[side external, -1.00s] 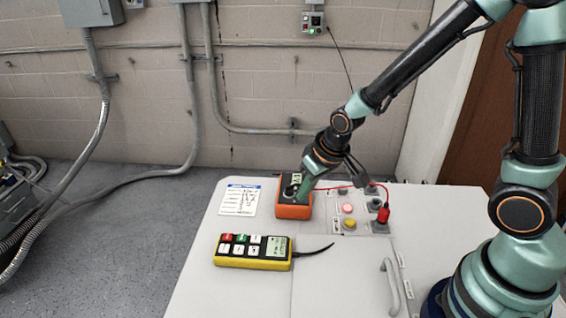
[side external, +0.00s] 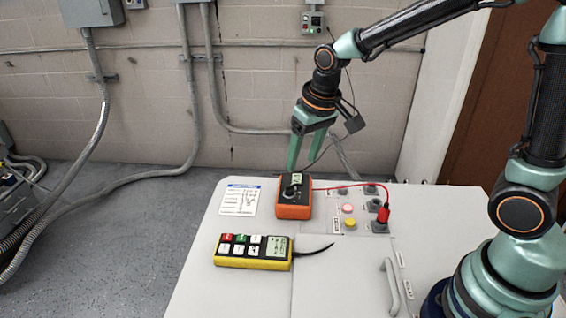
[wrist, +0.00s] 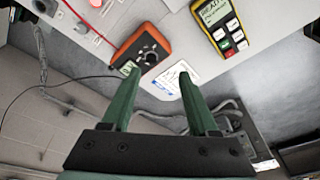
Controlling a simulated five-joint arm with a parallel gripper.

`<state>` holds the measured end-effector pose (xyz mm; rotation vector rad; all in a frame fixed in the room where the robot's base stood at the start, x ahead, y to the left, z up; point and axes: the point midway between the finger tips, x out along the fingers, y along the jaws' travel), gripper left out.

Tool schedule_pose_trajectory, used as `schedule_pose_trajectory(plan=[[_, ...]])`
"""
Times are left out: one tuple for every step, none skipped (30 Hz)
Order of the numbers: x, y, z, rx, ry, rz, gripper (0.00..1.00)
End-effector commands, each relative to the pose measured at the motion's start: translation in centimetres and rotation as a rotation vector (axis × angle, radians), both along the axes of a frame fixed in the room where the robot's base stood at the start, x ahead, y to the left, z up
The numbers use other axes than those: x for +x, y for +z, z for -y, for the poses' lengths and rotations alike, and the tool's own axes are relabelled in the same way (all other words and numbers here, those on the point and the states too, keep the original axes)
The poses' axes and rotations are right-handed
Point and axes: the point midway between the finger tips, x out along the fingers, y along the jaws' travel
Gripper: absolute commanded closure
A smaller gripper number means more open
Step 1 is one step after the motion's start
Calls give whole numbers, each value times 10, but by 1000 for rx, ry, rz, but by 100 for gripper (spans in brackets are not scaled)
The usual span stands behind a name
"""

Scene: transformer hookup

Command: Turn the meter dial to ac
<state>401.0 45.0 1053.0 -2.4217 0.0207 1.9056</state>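The orange meter (side external: 294,211) lies on the grey bench top. It has a dark face, a small display and a round dial (side external: 290,190). Its dial also shows in the wrist view (wrist: 149,57), but the setting marks are too small to read. My gripper (side external: 304,168) is above the meter, pointing down and clear of it. In the wrist view my gripper (wrist: 158,73) has its two green fingers spread apart with nothing between them. The meter's dial appears between and beyond the fingertips there.
A yellow handheld device (side external: 252,252) with several buttons lies in front of the meter. A paper card (side external: 240,198) lies left of it. A red lead runs to a red plug (side external: 383,214) on the right, near a yellow button (side external: 349,223). A handle (side external: 391,288) stands at front right.

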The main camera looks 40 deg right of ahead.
Motion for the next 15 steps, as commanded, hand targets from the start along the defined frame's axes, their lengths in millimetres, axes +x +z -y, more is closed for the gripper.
schedule_pose_trajectory(plan=[[12,1,2,-2,-17,-38,40],[18,2,3,-3,-27,-59,40],[25,2,5,-5,-40,-89,40],[30,3,6,-5,-51,-108,40],[35,3,7,-7,-60,-128,40],[40,4,9,-8,-70,-151,40],[43,4,10,-9,-77,-167,40],[46,5,11,-10,-83,-181,40],[50,5,12,-11,-91,-197,40],[52,5,12,-11,-96,-209,40],[54,5,13,-12,-101,-217,40],[55,6,14,-13,-105,-227,40],[57,6,14,-13,-108,-232,40],[57,6,14,-14,-110,-236,40],[57,4,15,-14,-111,-241,40]])
